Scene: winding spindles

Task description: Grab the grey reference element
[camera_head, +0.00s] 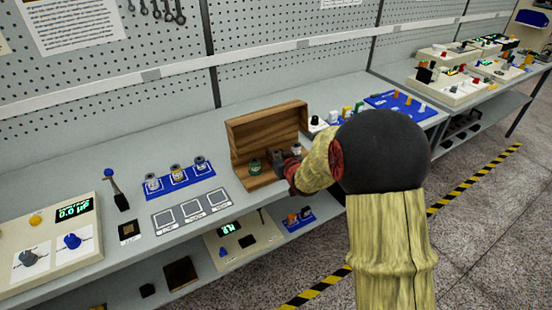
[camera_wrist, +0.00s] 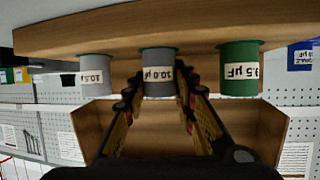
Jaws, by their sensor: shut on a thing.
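The dark grey element (camera_wrist: 158,62), labelled 10.0 µF, is the middle of three cylinders in a row in the wrist view, which appears upside down. My gripper (camera_wrist: 159,88) is shut on it, one finger on each side. A light grey cylinder (camera_wrist: 95,77) labelled 10.5 µF and a green cylinder (camera_wrist: 239,70) labelled 9.5 µF stand on either side, apart from the fingers. In the head view the green cylinder (camera_head: 254,167) and my gripper (camera_head: 288,165) are in the wooden holder (camera_head: 245,130); the gripper partly hides the dark grey element (camera_head: 278,157).
The wooden holder has a back wall and side panel close around my gripper. A blue strip (camera_head: 178,181) with several labelled cylinders and square pads (camera_head: 192,209) lie to the left. A blue board (camera_head: 400,104) with small parts lies to the right.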

